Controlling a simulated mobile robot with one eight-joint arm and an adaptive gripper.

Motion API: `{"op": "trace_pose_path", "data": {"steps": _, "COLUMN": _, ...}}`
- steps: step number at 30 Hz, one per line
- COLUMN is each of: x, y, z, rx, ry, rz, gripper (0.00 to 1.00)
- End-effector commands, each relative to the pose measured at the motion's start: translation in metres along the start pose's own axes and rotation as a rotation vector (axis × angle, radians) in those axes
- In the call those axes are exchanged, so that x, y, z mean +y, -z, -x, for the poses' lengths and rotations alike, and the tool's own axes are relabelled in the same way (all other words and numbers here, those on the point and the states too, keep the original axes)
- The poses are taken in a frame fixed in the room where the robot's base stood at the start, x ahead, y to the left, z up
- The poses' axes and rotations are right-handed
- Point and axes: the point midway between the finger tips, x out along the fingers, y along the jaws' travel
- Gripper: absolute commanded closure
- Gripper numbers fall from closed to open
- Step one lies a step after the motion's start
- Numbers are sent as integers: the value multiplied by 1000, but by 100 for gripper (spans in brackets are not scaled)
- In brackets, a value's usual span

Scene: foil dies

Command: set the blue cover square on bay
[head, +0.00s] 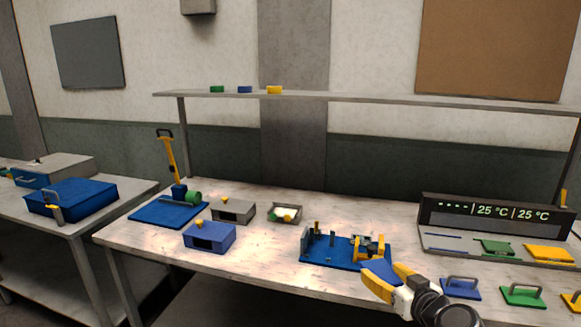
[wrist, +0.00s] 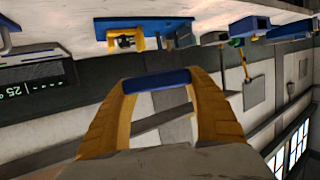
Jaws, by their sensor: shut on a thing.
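My gripper (head: 386,281) is shut on a flat blue piece (head: 381,272), which looks like the blue cover. In the wrist view it shows as a blue bar (wrist: 157,81) between the yellow fingers. The piece is held in front of the blue fixture with yellow parts (head: 318,258); whether it touches the fixture I cannot tell. At the right, a rack below the display has a bay with blue marks (head: 443,244) and no plate in it. Beside it are a green plate (head: 497,247) and a yellow plate (head: 550,253).
Handled blue (head: 461,291), green (head: 523,296) and yellow blocks stand along the front right edge. The display (head: 497,213) rises behind the rack. A blue box (head: 209,238), a grey box (head: 233,211) and a blue stand (head: 168,213) are at the left. The table is clear behind the fixture.

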Motion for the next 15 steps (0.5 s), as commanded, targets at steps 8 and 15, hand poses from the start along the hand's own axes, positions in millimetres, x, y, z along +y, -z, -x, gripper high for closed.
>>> {"op": "trace_pose_path", "data": {"steps": 8, "x": -40, "y": 0, "z": 17, "rx": 9, "ry": 72, "rz": 24, "gripper": 70}}
{"op": "trace_pose_path", "data": {"steps": 15, "x": -11, "y": 0, "z": 4, "rx": 3, "ry": 21, "rz": 8, "gripper": 70}}
